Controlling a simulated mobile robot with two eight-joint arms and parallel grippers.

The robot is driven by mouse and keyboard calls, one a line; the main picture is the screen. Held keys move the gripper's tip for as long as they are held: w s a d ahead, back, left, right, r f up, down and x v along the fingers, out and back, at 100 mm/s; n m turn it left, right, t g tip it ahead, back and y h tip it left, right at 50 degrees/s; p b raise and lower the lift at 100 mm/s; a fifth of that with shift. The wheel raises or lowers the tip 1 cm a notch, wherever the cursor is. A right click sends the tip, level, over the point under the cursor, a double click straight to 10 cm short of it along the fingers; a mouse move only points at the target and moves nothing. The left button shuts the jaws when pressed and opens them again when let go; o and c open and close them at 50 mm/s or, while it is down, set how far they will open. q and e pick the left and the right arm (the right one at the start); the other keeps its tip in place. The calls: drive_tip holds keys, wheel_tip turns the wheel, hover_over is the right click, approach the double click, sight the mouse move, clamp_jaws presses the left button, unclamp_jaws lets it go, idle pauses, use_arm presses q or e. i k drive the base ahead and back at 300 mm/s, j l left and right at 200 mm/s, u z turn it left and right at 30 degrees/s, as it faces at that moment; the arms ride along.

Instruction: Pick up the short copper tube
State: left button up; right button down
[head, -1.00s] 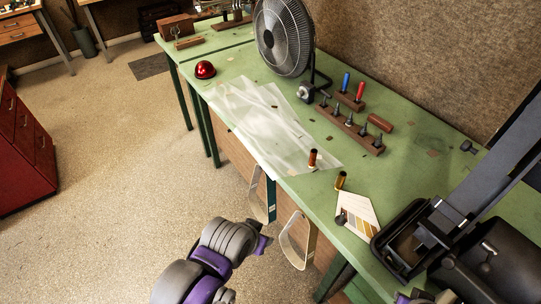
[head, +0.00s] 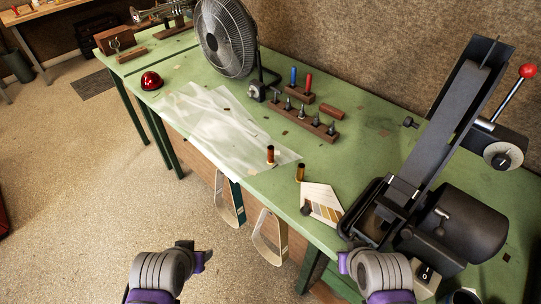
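A reddish-brown copper tube (head: 270,155) with a dark top stands upright on the front of the green workbench, at the corner of the clear plastic sheet (head: 225,130). A second small tube (head: 300,173), more golden brass in colour, stands upright to its right. My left gripper (head: 202,260) is low in the picture, in front of the bench and apart from both tubes. My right gripper (head: 344,262) is low at the right, near the bench's front edge, also apart from them. The fingers of both are seen too poorly to tell their opening.
A sandpaper fan (head: 322,203) lies right of the tubes, beside a large black belt grinder (head: 455,220). Behind are a wooden rack of tips (head: 300,118), a brown block (head: 331,112) and a fan (head: 226,40). Abrasive belts (head: 268,240) hang from the front edge.

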sight(270, 149)
drive_tip(key=i+j, duration=0.6)
drive_tip(key=i+j+z, duration=0.4)
drive_tip(key=j, duration=0.15)
drive_tip(key=j+z, duration=0.3)
drive_tip(key=z, duration=1.25)
